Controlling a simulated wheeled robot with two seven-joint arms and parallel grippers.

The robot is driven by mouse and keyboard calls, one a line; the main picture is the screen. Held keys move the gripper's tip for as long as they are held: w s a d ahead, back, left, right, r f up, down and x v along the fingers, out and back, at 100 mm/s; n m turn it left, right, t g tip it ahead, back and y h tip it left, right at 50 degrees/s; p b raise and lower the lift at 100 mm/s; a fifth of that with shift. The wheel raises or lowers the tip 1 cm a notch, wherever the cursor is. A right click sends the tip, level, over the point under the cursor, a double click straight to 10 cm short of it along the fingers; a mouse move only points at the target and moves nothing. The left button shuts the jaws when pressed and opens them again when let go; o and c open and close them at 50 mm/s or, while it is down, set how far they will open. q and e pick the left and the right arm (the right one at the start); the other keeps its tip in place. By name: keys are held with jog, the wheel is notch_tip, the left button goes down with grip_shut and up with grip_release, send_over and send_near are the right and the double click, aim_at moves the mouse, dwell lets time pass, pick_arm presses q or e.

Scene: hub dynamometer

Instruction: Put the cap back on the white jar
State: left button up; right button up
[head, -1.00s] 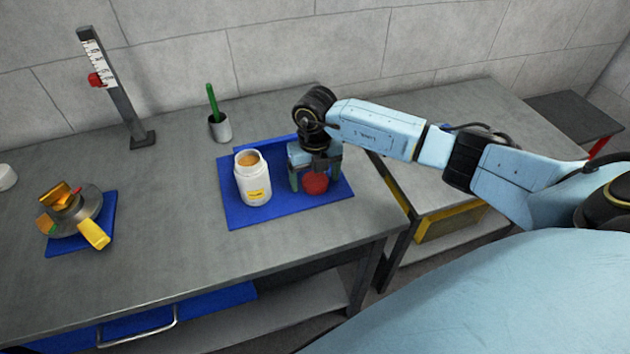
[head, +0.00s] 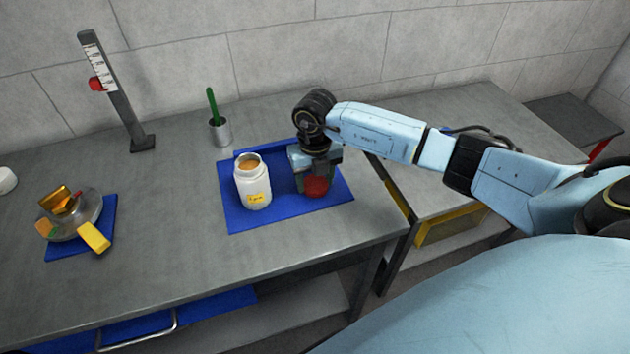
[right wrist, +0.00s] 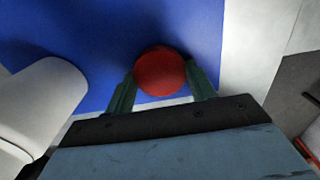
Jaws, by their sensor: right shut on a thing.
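The white jar (head: 252,186) stands upright and uncapped on the blue mat (head: 285,212), with orange-brown contents at its mouth and a yellow label. It also shows at the left of the right wrist view (right wrist: 38,108). The red cap (head: 317,187) is at the right part of the mat, to the right of the jar. My right gripper (head: 314,182) points down over the cap and is shut on it. In the right wrist view the cap (right wrist: 161,72) sits between the two dark green fingers. Whether it touches the mat is hard to tell. My left gripper is not in view.
A grey cup (head: 220,132) with a green stick stands behind the mat. A post with a scale and red slider (head: 118,95) stands at the back left. A metal dish with yellow and orange pieces (head: 76,216) lies at the left. The bench between is clear.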

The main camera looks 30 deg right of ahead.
aim_at(310, 187)
notch_tip(310, 187, up, 10)
jog(key=shift+p, duration=0.3)
jog(key=shift+f, duration=0.1)
jog(key=s+a+r+m, duration=0.2)
jog(key=a+r+m, duration=0.1)
jog(key=m, duration=1.3)
jog(key=s+a+r+m, duration=0.3)
jog(key=a+m, duration=0.2)
jog(key=m, duration=1.2)
jog(key=shift+s+a, duration=0.15)
jog(key=shift+a, duration=0.25)
